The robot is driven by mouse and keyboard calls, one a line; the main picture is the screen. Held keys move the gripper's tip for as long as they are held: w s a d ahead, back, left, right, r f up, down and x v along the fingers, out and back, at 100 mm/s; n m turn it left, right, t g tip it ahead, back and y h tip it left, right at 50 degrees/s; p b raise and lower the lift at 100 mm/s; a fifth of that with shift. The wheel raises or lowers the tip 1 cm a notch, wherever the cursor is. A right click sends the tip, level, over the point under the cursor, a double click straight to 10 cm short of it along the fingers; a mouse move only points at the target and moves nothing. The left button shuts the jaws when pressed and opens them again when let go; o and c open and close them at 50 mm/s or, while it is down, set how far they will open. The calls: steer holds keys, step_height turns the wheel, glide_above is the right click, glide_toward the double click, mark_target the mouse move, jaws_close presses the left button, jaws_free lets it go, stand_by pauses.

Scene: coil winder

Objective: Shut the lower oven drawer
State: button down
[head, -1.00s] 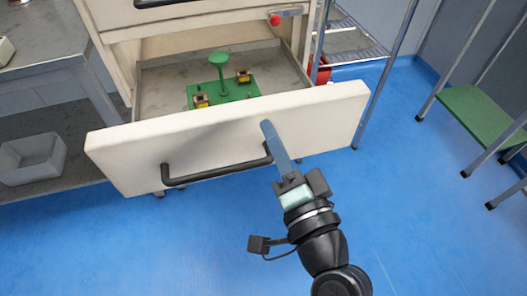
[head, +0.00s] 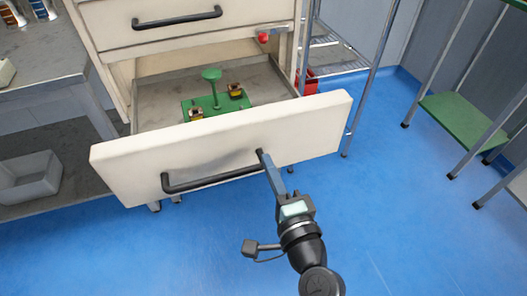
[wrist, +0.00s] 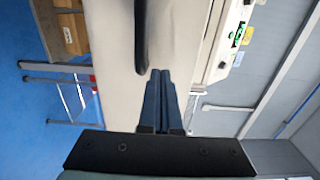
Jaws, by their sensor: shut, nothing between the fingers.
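The lower oven drawer (head: 300,122) is pulled well out, with a cream front panel and a black bar handle (head: 212,181). Inside it lies a green plate (head: 222,104) with a green knobbed post and small yellow-and-dark blocks. My gripper (head: 261,154) is shut and empty, its fingertips at the right end of the handle, against or just in front of the panel; I cannot tell if they touch. In the wrist view the closed fingers (wrist: 160,75) point at the cream panel beside the black handle (wrist: 141,35).
A closed upper drawer (head: 180,32) with a black handle is above. A grey bench with a grey bin (head: 30,178) stands left. A wire rack (head: 340,58) and a green-shelved stand (head: 462,118) are at right. Blue floor is clear in front.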

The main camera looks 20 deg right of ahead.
mark_target(258, 143)
steer(key=shift+w+a, duration=0.1)
steer(key=shift+w, duration=1.85)
steer(key=shift+w, duration=0.1)
